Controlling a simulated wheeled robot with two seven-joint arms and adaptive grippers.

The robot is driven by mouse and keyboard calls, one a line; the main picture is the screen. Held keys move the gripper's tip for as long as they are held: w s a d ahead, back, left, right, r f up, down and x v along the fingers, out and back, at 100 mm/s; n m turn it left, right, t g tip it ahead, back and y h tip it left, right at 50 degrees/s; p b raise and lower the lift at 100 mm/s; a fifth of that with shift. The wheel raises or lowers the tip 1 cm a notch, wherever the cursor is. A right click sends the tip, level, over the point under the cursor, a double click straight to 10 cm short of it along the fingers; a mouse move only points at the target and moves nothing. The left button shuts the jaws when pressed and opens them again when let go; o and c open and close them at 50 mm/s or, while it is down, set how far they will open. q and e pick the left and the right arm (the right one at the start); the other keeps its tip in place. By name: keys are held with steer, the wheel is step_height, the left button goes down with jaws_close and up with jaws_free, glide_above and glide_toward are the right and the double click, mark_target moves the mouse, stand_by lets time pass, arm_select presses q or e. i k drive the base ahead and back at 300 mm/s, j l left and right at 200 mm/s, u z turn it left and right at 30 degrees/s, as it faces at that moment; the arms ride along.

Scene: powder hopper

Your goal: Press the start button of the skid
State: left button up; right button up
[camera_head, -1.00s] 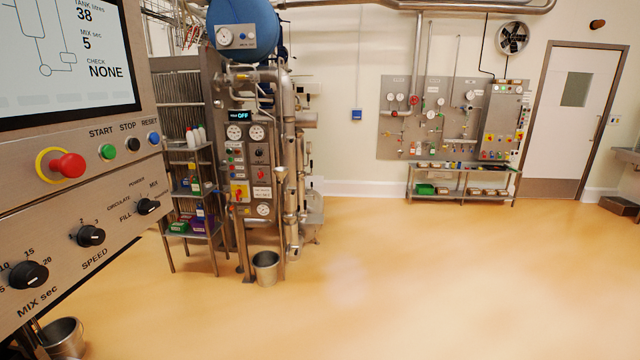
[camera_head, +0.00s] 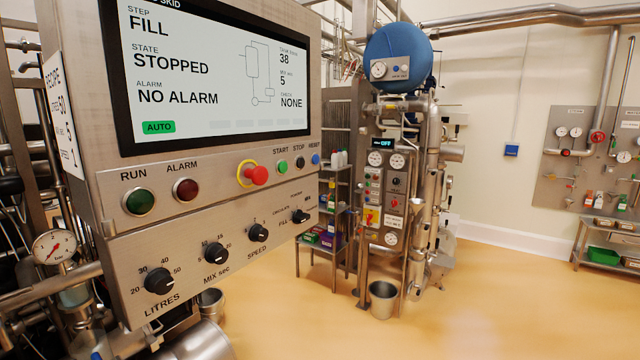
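The skid's control panel (camera_head: 218,171) fills the left half of the head view, seen at an angle. Its green start button (camera_head: 282,166) sits under the label START, right of the red emergency stop with a yellow ring (camera_head: 254,174). The black stop button (camera_head: 299,163) and blue reset button (camera_head: 315,159) are to its right. The screen (camera_head: 207,77) reads step FILL, state STOPPED, NO ALARM and AUTO. Neither of my grippers is in view.
A green RUN lamp (camera_head: 139,201), a red ALARM lamp (camera_head: 186,190) and several black knobs (camera_head: 216,253) are on the same panel. A second machine with a blue tank (camera_head: 398,60) stands behind, with a steel bucket (camera_head: 382,299) in front. The floor at right (camera_head: 500,315) is clear.

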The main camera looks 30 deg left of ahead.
mark_target(283, 166)
steer(key=i+j+u, duration=0.1)
steer(key=u, duration=1.2)
steer(key=i+j, duration=0.05)
